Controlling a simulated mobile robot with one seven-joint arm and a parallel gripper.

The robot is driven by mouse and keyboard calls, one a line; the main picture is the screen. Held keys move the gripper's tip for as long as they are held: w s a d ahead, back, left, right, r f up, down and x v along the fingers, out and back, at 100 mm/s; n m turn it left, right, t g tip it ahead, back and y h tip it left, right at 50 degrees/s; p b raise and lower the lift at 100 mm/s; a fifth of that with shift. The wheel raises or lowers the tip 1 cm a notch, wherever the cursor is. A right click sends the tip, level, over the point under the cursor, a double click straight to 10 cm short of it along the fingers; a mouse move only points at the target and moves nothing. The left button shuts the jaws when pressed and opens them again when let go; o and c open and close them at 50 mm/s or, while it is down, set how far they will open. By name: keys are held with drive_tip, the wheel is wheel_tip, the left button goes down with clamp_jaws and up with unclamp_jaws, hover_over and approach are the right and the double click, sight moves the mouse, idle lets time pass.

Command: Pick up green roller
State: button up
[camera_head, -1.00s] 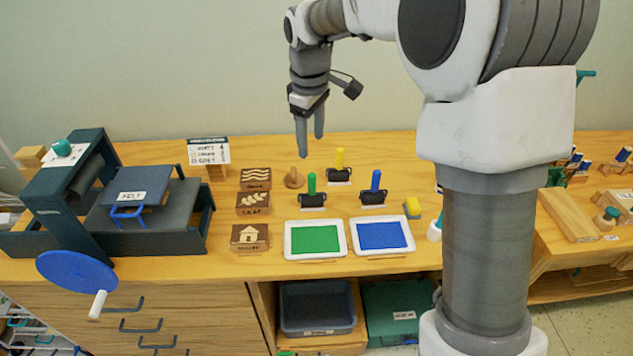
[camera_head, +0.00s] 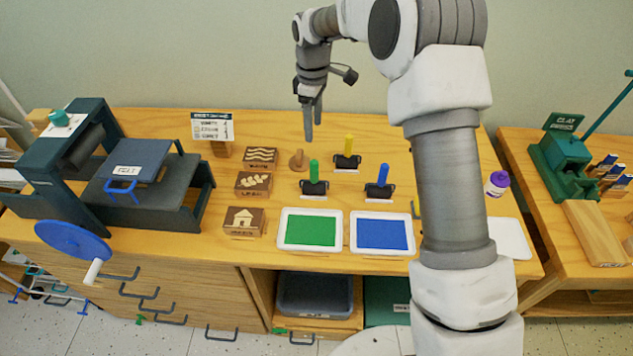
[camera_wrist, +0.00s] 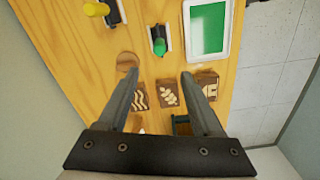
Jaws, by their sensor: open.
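The green roller (camera_head: 314,178) stands upright on the table, with a green handle and a dark base. It sits behind the green ink tray (camera_head: 310,230) and left of the blue roller (camera_head: 380,184). My gripper (camera_head: 312,132) is open and empty, above and behind the green roller in the head view. In the wrist view the green roller (camera_wrist: 159,46) lies beyond the fingertips of my gripper (camera_wrist: 155,75), roughly in line with the gap between them. The yellow roller (camera_head: 348,152) stands behind and to the right; it also shows in the wrist view (camera_wrist: 97,10).
A round wooden knob (camera_head: 298,160) stands just left of the green roller. Wooden stamps (camera_head: 253,184) line up further left, beside a dark press (camera_head: 150,200). The blue ink tray (camera_head: 383,234) is in front of the blue roller. A sign (camera_head: 212,127) stands at the back.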

sight(314, 162)
wheel_tip(314, 162, down, 10)
drive_tip(key=shift+f+p, duration=0.1)
drive_tip(key=shift+p, duration=0.3)
drive_tip(key=shift+f+p, duration=0.5)
drive_tip(key=shift+f, duration=2.45)
clamp_jaws()
